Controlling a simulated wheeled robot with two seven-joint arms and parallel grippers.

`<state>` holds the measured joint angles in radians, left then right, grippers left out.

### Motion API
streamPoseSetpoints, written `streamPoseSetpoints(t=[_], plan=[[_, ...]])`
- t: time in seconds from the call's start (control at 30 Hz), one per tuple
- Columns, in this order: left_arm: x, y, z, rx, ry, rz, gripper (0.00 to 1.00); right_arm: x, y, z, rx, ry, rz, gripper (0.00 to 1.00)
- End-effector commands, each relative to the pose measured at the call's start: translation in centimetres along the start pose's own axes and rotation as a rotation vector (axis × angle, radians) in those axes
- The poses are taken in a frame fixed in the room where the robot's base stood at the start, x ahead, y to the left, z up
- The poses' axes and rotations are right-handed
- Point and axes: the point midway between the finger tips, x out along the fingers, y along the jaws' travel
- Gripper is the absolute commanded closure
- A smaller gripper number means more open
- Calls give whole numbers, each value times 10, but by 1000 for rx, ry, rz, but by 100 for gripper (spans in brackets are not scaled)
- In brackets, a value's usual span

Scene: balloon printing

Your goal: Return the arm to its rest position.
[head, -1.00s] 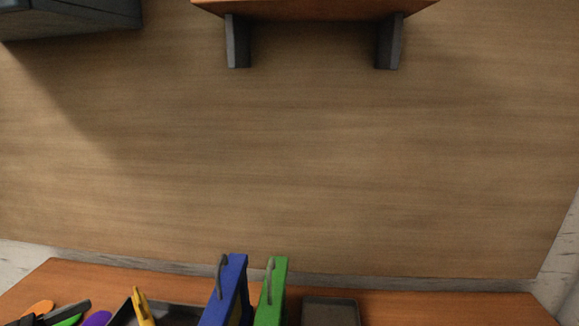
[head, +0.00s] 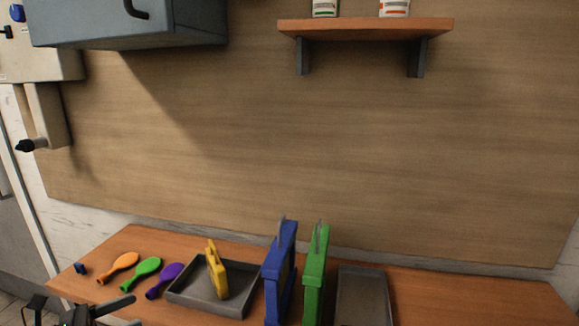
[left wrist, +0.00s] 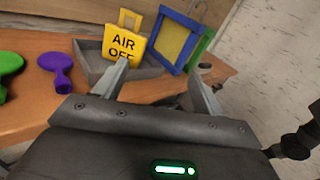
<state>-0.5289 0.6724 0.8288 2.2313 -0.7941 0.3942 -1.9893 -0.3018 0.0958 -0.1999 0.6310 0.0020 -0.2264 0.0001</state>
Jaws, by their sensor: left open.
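My left gripper (head: 108,306) is at the bottom left of the head view, at the front left part of the wooden table (head: 455,288). In the left wrist view its two fingers (left wrist: 162,82) stand apart with nothing between them. A yellow tag reading "AIR OFF" (left wrist: 124,45) stands upright in a grey tray (left wrist: 90,48), beyond the fingers and apart from them. The head view also shows the yellow tag (head: 215,272) and the left tray (head: 185,297). My right gripper is in neither view.
Orange (head: 118,267), green (head: 143,275) and purple (head: 164,281) balloons lie left of the tray. Blue (head: 280,272) and green (head: 315,275) frames stand right of it, beside another grey tray (head: 362,295). A shelf (head: 365,28) and a grey box (head: 130,22) hang above.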

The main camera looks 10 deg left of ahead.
Motion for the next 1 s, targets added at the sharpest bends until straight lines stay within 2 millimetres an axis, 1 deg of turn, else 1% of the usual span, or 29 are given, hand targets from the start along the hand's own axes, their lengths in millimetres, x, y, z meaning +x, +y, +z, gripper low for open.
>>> streamPoseSetpoints(t=[0.17, 0.37, 0.47, 0.57, 0.6, 0.67, 0.7, 0.77, 0.8, 0.87, 0.9, 1.0], plan=[[10, 8, -21, -181, 4, 104, 30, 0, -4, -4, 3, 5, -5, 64], [20, 18, -57, -488, -13, 282, 30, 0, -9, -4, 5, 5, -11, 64], [24, 21, -78, -681, -38, 389, 30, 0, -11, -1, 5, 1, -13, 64], [27, 21, -107, -930, -83, 525, 30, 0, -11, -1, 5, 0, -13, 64], [28, 19, -122, -1056, -110, 593, 30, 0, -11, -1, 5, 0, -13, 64], [28, 12, -147, -1273, -165, 711, 30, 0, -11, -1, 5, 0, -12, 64], [28, 5, -164, -1423, -209, 795, 30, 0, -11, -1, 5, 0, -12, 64], [25, -8, -189, -1633, -278, 918, 30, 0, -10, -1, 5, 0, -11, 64], [24, -18, -203, -1757, -325, 996, 30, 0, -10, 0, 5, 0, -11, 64], [20, -35, -222, -1920, -392, 1106, 30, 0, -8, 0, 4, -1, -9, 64], [19, -46, -233, -2015, -436, 1174, 30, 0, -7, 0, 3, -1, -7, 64], [14, -74, -255, -2208, -535, 1332, 30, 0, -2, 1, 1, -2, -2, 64]])
